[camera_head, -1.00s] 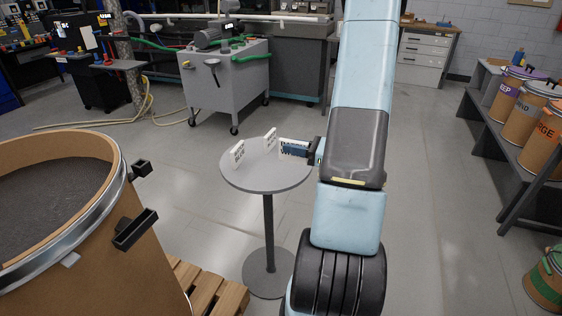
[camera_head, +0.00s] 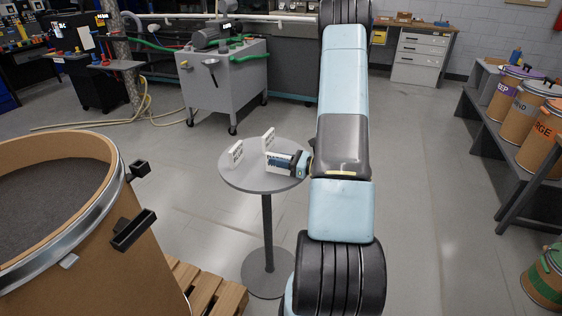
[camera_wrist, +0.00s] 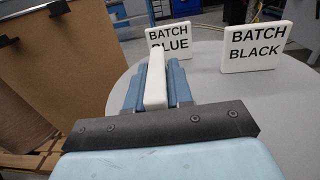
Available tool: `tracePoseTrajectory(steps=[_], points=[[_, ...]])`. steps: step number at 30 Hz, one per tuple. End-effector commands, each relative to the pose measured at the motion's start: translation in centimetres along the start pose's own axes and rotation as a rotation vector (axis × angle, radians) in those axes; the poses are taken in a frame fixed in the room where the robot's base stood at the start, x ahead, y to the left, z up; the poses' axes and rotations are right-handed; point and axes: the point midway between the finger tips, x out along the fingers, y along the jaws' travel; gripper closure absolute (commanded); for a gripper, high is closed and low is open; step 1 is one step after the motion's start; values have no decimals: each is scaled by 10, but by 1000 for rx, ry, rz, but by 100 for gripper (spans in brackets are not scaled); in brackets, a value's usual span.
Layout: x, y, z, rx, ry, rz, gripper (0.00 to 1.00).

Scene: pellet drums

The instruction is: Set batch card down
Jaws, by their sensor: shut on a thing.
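My gripper (camera_head: 284,161) is shut on a white batch card (camera_wrist: 156,82), with one blue finger on each side of it. The card is upright and edge-on in the wrist view; its lettering cannot be read. It is at the round grey table (camera_head: 238,183), over the top's right half; I cannot tell whether it touches the surface. The BATCH BLUE card (camera_wrist: 171,33) stands ahead, partly hidden behind the held card; it is on the table's left in the head view (camera_head: 236,153). The BATCH BLACK card (camera_wrist: 255,47) stands farther back (camera_head: 268,139).
A large open drum (camera_head: 120,240) of dark pellets stands at left on a wooden pallet (camera_head: 213,291). A grey wheeled cart (camera_head: 225,80) is behind the table. Labelled drums stand on a bench (camera_head: 470,105) at right. The table's front part is clear.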

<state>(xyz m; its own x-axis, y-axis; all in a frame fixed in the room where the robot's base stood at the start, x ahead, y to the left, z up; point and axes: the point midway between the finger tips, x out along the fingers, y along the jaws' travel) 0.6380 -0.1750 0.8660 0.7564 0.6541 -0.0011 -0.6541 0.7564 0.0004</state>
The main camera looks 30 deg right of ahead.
Motion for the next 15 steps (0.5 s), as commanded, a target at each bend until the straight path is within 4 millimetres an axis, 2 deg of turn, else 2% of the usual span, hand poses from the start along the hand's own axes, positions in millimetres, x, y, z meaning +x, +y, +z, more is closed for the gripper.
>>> tracePoseTrajectory(steps=[3,13,14,15], points=[[0,0,-7,-1,0,0,100],[0,0,-9,0,0,-1,100],[0,0,-9,-1,0,-1,77],[0,0,-9,-1,0,-1,73]])
